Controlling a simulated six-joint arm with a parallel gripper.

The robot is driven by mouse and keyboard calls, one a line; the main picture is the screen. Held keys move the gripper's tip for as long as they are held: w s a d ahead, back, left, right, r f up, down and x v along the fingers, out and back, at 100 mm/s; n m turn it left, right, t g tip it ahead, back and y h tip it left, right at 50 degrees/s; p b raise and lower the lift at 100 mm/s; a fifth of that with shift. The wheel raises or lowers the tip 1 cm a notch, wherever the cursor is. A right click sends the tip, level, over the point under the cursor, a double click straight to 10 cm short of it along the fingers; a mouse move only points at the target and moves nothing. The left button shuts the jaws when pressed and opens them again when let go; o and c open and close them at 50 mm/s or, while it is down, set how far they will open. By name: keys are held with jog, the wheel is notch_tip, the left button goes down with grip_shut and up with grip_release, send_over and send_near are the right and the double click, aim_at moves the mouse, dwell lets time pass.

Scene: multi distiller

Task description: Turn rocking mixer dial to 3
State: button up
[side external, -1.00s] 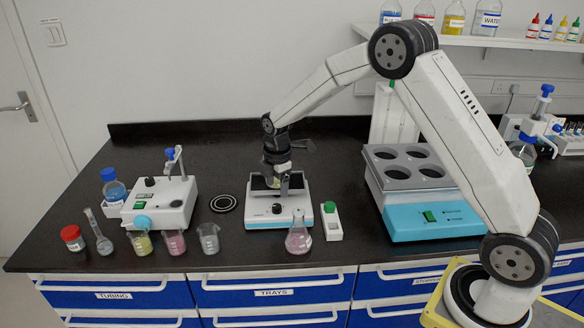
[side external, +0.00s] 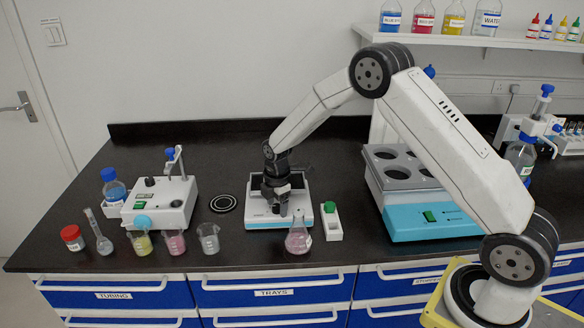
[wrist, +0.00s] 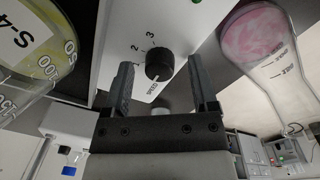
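The rocking mixer (side external: 252,221) is a white device with a dark tray, near the front of the black bench in the side external view. Its black speed dial (wrist: 159,64) shows in the wrist view, with the numbers 1, 2 and 3 and the word SPEED printed around it. Which number the dial marks is unclear. My gripper (wrist: 163,85) is open, with one finger on each side of the dial; contact is not clear. In the side external view my gripper (side external: 279,207) is at the mixer's front and hides the dial.
A pink flask (side external: 299,240) stands just in front of the mixer, right of my gripper in the wrist view (wrist: 262,40). A beaker of yellow liquid labelled S-4 (wrist: 35,50) is close on the left. A green-capped white box (side external: 331,222) stands right of the mixer.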

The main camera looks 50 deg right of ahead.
grip_shut()
